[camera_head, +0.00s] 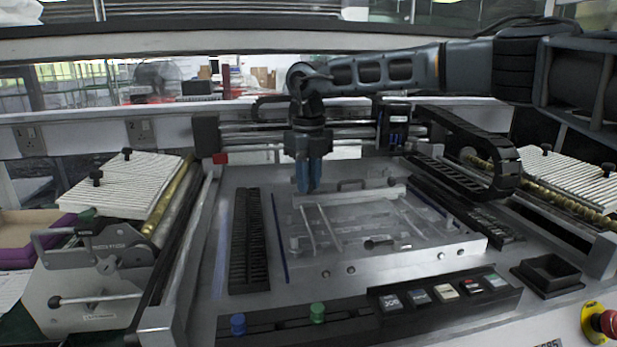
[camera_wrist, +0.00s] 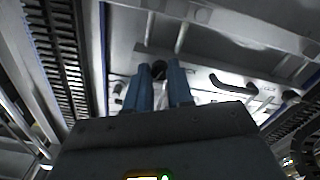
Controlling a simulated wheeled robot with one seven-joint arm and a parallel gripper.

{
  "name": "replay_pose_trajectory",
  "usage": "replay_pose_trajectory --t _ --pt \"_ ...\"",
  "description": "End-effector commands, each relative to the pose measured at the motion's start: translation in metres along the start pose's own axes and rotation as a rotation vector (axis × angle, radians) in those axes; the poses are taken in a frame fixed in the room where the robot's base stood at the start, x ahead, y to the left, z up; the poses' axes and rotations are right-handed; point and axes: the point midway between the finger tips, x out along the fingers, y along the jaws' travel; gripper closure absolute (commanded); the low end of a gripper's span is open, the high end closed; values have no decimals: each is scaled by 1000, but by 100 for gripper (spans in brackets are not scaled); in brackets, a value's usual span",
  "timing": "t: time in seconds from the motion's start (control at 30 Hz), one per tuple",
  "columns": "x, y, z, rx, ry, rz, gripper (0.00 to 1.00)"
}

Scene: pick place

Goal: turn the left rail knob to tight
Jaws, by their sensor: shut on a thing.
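My gripper (camera_head: 309,187) hangs down, with blue fingers, over the back left part of the clear fixture plate on the machine bed. In the wrist view the fingertips (camera_wrist: 161,74) are close together around a small dark round knob (camera_wrist: 158,67), which I take as the left rail knob. The fingers hide most of it, and in the head view it is hidden behind them. Its turn position cannot be read. Slim rails (camera_head: 308,228) run along the plate. A dark lever (camera_head: 379,243) lies on the plate's front part.
A black slotted strip (camera_head: 249,240) lies left of the plate. A gantry with a cable chain (camera_head: 478,172) spans the back right. In front are a blue knob (camera_head: 238,323), a green knob (camera_head: 318,312) and a button panel (camera_head: 445,293). A black square tray (camera_head: 546,273) stands right.

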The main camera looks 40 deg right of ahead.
Motion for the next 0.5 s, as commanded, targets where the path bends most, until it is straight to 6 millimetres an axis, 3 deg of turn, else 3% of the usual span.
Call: replay_pose_trajectory --t 0.5 --pt "-1 -1 0 149 -1 -2 100"
